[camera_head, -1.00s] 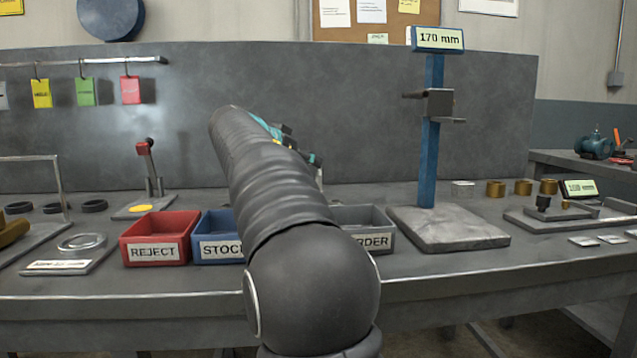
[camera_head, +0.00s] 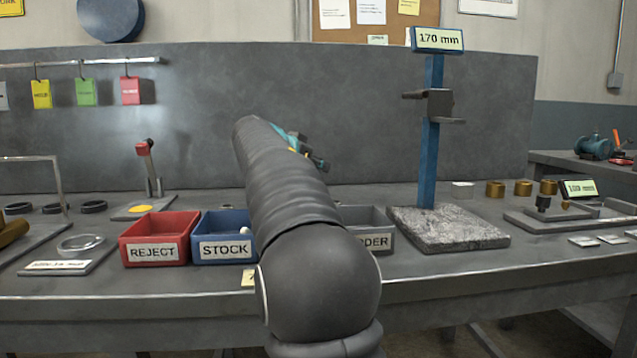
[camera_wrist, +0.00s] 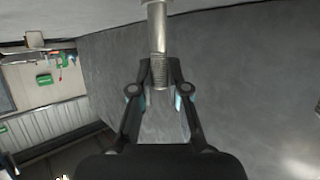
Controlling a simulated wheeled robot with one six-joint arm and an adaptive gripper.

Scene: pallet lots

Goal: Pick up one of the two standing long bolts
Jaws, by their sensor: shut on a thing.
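My gripper (camera_wrist: 160,75) is shut on a long metal bolt (camera_wrist: 157,28) in the wrist view. The fingertips close around its threaded part, and the plain shank reaches up to the top edge of the picture, where its end is cut off. In the head view my arm hides most of the gripper; only some teal and dark parts show beyond it, raised in front of the grey back panel. No standing bolt can be made out in either view.
A red REJECT bin (camera_head: 153,254), a blue STOCK bin (camera_head: 224,250) and a grey bin (camera_head: 379,241), partly hidden, stand on the bench. Right of them rises a blue post (camera_head: 430,150) marked 170 mm on a grey base (camera_head: 450,240). Metal rings (camera_head: 94,206) lie at left.

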